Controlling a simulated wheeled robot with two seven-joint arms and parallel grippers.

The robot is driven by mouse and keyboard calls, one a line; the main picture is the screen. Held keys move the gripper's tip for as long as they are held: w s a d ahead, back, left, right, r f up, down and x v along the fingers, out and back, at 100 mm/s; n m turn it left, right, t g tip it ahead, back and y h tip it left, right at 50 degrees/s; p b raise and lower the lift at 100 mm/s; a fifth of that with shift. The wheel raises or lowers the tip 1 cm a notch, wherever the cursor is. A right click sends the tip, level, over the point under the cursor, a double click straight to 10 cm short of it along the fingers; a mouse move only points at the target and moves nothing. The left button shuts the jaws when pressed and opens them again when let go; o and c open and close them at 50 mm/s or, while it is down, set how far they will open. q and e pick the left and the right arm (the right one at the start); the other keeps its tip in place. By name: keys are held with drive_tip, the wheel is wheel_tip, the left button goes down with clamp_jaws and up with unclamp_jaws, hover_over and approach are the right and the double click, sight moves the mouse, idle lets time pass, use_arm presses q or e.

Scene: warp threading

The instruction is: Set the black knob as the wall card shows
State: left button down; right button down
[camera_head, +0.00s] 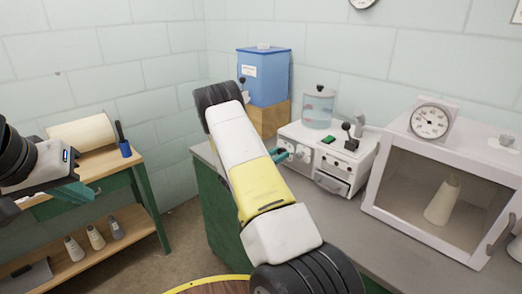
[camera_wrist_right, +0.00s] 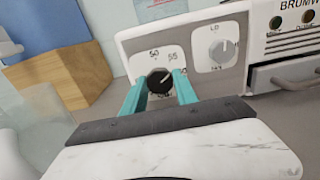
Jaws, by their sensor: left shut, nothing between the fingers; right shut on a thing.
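The black knob (camera_wrist_right: 159,80) sits on a white dial plate (camera_wrist_right: 153,57) on the front of a white machine; 50 and 55 are readable on the plate. A pale mark on the knob seems to point up and right, but it is too small to read exactly. My right gripper (camera_wrist_right: 161,87) is shut on the knob, one teal finger on each side. In the head view the right gripper (camera_head: 279,155) is at the machine's left front, partly behind my arm. My left gripper (camera_head: 76,191) is shut and empty at the far left. I cannot make out the wall card.
A grey-white knob (camera_wrist_right: 222,50) is right of the black one. The white machine (camera_head: 318,158) stands on a grey counter (camera_head: 375,222), with a glass-fronted cabinet (camera_head: 440,190) to the right. A blue tank (camera_head: 264,76) on a wooden block (camera_head: 268,118) is behind; a wooden shelf (camera_head: 100,165) is left.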

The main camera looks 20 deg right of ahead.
drive_tip(key=m, duration=0.6)
drive_tip(key=shift+m, duration=0.3)
idle(0.4)
drive_tip(key=c, duration=1)
unclamp_jaws()
drive_tip(key=shift+o, duration=0.2)
drive_tip(key=v, duration=0.7)
drive_tip(key=shift+s+a, duration=0.15)
drive_tip(key=shift+a, duration=0.2)
